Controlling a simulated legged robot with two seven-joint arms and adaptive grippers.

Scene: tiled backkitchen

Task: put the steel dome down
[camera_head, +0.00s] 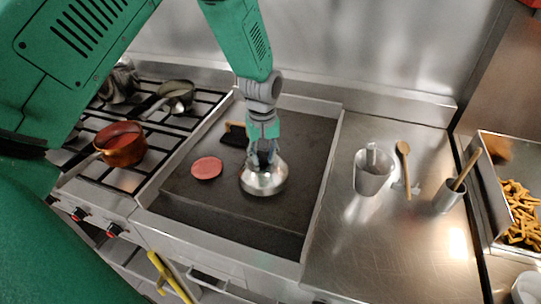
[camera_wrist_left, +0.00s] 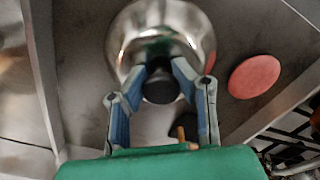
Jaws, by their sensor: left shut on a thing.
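The steel dome (camera_head: 264,181) is a shiny round cover with a dark knob on top, over the flat dark griddle (camera_head: 230,215). My left gripper (camera_head: 263,158) is above it and shut on its knob. In the left wrist view the two blue-grey fingers (camera_wrist_left: 160,85) close around the dark knob, with the dome (camera_wrist_left: 150,25) beyond them. I cannot tell whether the dome's rim touches the griddle. A round pink patty (camera_head: 207,167) lies on the griddle to the left of the dome, apart from it. My right gripper is not in view.
A dark brush-like tool (camera_head: 234,134) lies behind the patty. The stove at left holds a copper pan (camera_head: 121,145) and a grey pan (camera_head: 176,95). The griddle's front is clear.

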